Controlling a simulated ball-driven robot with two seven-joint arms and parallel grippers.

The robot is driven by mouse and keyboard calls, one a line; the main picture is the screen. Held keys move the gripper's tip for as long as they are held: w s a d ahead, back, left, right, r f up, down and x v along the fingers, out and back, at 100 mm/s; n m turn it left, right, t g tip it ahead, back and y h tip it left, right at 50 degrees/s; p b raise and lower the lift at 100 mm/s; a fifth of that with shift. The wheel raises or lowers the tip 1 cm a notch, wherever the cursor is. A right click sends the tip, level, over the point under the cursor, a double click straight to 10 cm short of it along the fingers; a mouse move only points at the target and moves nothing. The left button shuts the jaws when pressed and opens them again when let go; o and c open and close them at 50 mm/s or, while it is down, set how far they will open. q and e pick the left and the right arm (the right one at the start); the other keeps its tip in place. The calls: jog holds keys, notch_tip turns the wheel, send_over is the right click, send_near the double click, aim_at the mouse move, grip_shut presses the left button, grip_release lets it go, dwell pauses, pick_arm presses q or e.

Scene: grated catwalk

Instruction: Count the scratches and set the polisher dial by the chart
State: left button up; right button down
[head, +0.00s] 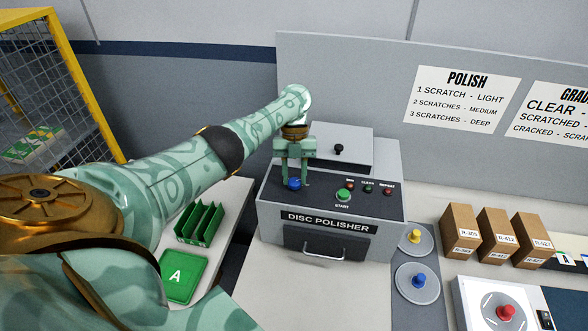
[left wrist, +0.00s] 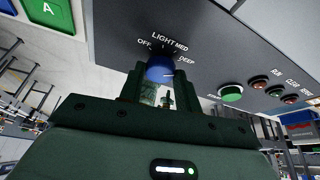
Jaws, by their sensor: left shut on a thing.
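The grey disc polisher (head: 275,212) stands on the bench with a blue dial (head: 294,184) at the left of its sloped panel. My left gripper (head: 295,178) comes down from above and is shut on the dial. In the left wrist view the blue dial (left wrist: 160,69) sits between the fingers, below the labels OFF, LIGHT, MED and DEEP. I cannot tell which label its pointer faces. The POLISH chart (head: 462,100) reads 1 scratch light, 2 scratches medium, 3 scratches deep. A round plate with a red knob (head: 505,312) has short marks on it. My right gripper is not in view.
A green START button (head: 343,195) and small lamps share the panel. Grey discs with yellow (head: 415,237) and blue (head: 418,281) knobs lie right of the polisher. Brown boxes (head: 496,235) stand further right. A green rack (head: 200,224) and an A tray (head: 182,276) are left.

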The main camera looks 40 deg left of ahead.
pick_arm(q)
jog(key=shift+m, duration=0.6)
jog(key=o, duration=1)
jog(key=b+v, duration=0.3)
jog(key=v, duration=0.3)
jog(key=b+v, duration=0.4)
jog(key=v, duration=0.2)
jog(key=shift+w+d, duration=0.2)
jog(key=shift+d, duration=0.05)
